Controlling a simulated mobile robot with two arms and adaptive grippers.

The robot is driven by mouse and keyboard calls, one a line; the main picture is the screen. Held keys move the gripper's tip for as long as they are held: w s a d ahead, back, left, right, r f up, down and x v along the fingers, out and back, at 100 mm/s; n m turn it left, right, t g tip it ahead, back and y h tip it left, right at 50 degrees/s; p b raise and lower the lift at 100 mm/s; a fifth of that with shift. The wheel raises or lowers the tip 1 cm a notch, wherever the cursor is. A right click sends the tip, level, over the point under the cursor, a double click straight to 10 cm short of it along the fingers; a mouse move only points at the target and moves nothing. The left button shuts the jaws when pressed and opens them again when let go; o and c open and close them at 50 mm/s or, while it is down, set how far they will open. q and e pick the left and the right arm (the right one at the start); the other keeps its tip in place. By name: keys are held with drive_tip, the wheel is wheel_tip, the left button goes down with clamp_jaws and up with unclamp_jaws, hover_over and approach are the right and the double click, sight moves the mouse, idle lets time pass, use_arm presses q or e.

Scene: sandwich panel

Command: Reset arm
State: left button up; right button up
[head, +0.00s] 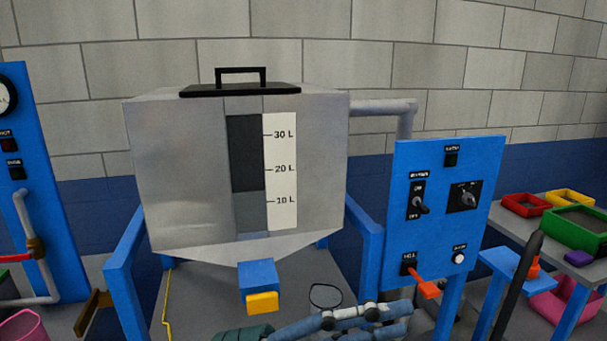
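Jointed grey-blue links (350,317), which look like part of one of my arms, cross the bottom centre below the hopper. I cannot tell which arm they belong to. No gripper fingertips can be made out, so I cannot see either gripper or anything held. A dark green ribbed piece (256,334) is cut off by the bottom edge beside the links. The blue control panel (443,225) stands right of the hopper, with a red-orange lever (423,286) sticking out low on its left side, a little above and right of the links.
A grey hopper (180,170) with a litre scale stands in a blue frame. Its blue outlet (258,274) has a yellow tip. A side table (515,222) with coloured bins is at right. Another blue panel (38,200) stands at left.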

use_arm(q)
drive_tip(key=w+a+r+n+t+y, duration=0.25)
drive_tip(key=w+a+n+t, duration=0.4)
drive_tip(key=n+t, duration=0.5)
drive_tip(key=w+a+r+n+t+y, duration=0.25)
drive_tip(key=w+a+n+t, duration=0.45)
drive_tip(key=n, duration=0.8)
drive_tip(key=w+a+f+n+t+y, duration=0.2)
drive_tip(key=w+a+f+n+y, duration=0.4)
drive_tip(key=f+n+y, duration=0.5)
drive_tip(key=s+a+f+n+g+y, duration=0.1)
drive_tip(key=a+f+n+g+y, duration=0.2)
drive_tip(key=a+f+n, duration=0.35)
drive_tip(key=s+a+f+n+g+y, duration=0.2)
drive_tip(key=a+f+n+g, duration=0.15)
drive_tip(key=f, duration=0.55)
drive_tip(key=s+f+n+g, duration=1)
drive_tip(key=s+f+g, duration=0.1)
drive_tip(key=s+f, duration=1.3)
wheel_tip(320, 180, down, 25)
drive_tip(key=s+g, duration=0.2)
drive_tip(key=s+a+f+m, duration=0.1)
drive_tip(key=s+a+f, duration=0.2)
drive_tip(key=s+f, duration=1.3)
drive_tip(key=shift+s+g, duration=0.4)
